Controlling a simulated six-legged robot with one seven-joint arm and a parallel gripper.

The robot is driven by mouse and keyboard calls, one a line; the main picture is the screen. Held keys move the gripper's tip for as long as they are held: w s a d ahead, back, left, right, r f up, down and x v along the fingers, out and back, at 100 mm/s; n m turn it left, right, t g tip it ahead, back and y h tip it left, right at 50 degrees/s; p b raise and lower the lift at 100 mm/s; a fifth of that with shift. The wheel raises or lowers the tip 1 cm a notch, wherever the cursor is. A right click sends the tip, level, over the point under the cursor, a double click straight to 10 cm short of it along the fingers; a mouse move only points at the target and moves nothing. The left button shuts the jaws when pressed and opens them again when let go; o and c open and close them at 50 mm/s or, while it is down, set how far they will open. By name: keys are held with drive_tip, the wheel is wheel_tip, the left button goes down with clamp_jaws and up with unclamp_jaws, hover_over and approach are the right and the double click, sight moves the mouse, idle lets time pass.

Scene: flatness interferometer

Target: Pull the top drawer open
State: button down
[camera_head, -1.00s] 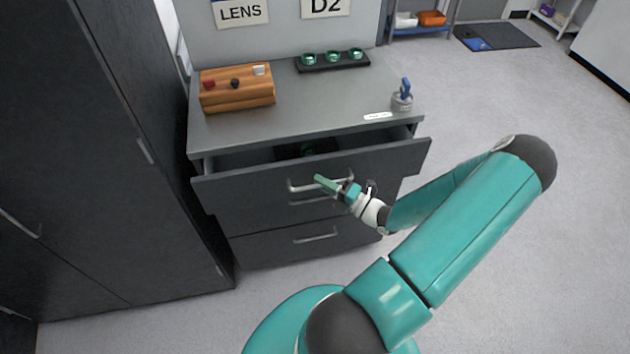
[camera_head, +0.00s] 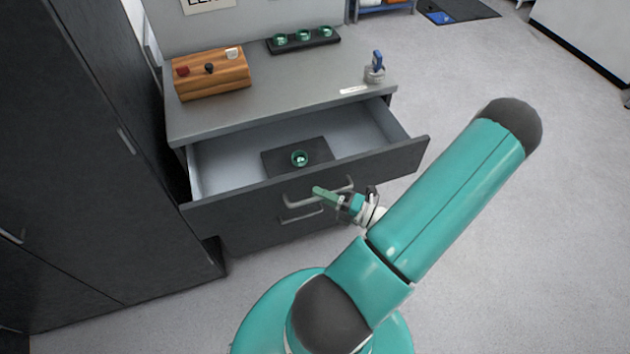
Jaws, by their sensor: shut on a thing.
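The top drawer (camera_head: 250,201) of the grey cabinet is pulled well out, and its pale inside shows. In it lies a dark mat (camera_head: 272,161) with a green ring-like lens (camera_head: 299,158) on it. My gripper (camera_head: 320,194) is at the drawer's front, shut on the light bar handle (camera_head: 298,199) near its middle. The fingers cover part of the handle. A lower drawer's handle (camera_head: 301,215) shows just beneath.
On the cabinet top (camera_head: 270,95) stand a wooden block with knobs (camera_head: 211,75), a black rack with several green lenses (camera_head: 303,40) and a small blue-topped device (camera_head: 375,68). A tall dark cabinet (camera_head: 90,150) stands close on the left.

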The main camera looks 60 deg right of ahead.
drive_tip(key=shift+s+a, duration=0.6)
drive_tip(key=shift+s, duration=0.25)
drive_tip(key=shift+s+a, duration=0.55)
drive_tip(key=shift+s, duration=0.25)
drive_tip(key=c, duration=1.5)
unclamp_jaws()
drive_tip(key=shift+o, duration=0.2)
drive_tip(key=v, duration=1.3)
drive_tip(key=shift+s, duration=0.4)
drive_tip(key=shift+d, duration=0.1)
